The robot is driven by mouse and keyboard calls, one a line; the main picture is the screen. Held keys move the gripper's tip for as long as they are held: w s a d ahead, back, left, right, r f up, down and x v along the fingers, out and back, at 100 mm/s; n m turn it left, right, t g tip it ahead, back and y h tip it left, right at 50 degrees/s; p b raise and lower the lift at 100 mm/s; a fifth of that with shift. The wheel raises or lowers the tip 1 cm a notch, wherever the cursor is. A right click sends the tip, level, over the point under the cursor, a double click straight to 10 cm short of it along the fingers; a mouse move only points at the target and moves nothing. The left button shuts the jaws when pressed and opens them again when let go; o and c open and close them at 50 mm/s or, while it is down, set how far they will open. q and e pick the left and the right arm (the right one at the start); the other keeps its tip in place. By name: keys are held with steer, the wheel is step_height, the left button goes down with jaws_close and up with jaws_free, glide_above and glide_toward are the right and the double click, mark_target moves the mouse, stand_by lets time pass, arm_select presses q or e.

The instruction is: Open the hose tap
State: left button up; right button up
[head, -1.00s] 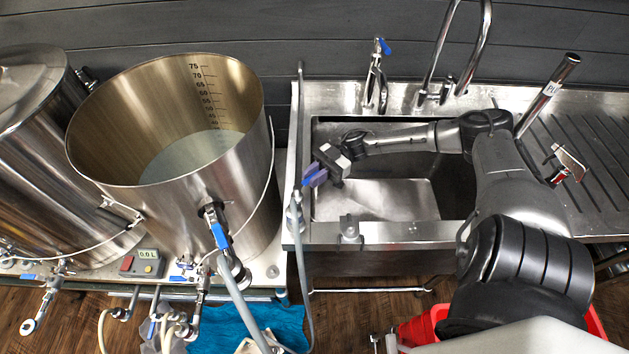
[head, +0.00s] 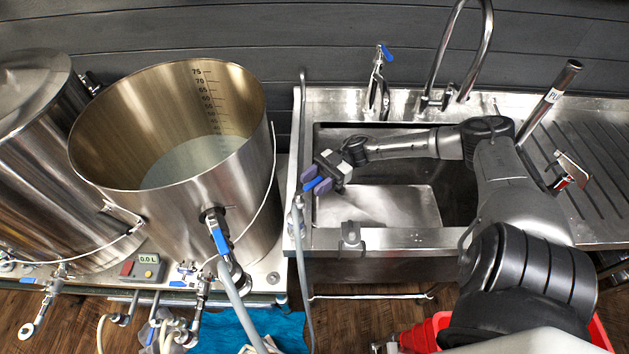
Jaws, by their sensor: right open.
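A small metal tap (head: 297,203) sits on the grey hose at the sink's left rim. Its blue lever (head: 314,183) points up and to the right. My right gripper (head: 316,184) reaches over the sink from the right. Its jaws are open, with one purple pad on each side of the blue lever. I cannot tell whether either pad touches it. The grey hose (head: 304,260) hangs down from the tap in front of the bench. My left gripper is not in view.
A large open kettle (head: 175,185) with a blue-handled valve (head: 219,238) stands left of the sink. The steel sink (head: 400,205) is under my right arm. Another blue-levered tap (head: 378,85) and a curved faucet (head: 487,45) stand behind it. A red crate (head: 422,333) is on the floor.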

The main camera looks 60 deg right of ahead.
steer(key=v, duration=0.7)
steer(key=shift+d, duration=0.2)
steer(key=shift+r, duration=0.1)
stand_by(0.4)
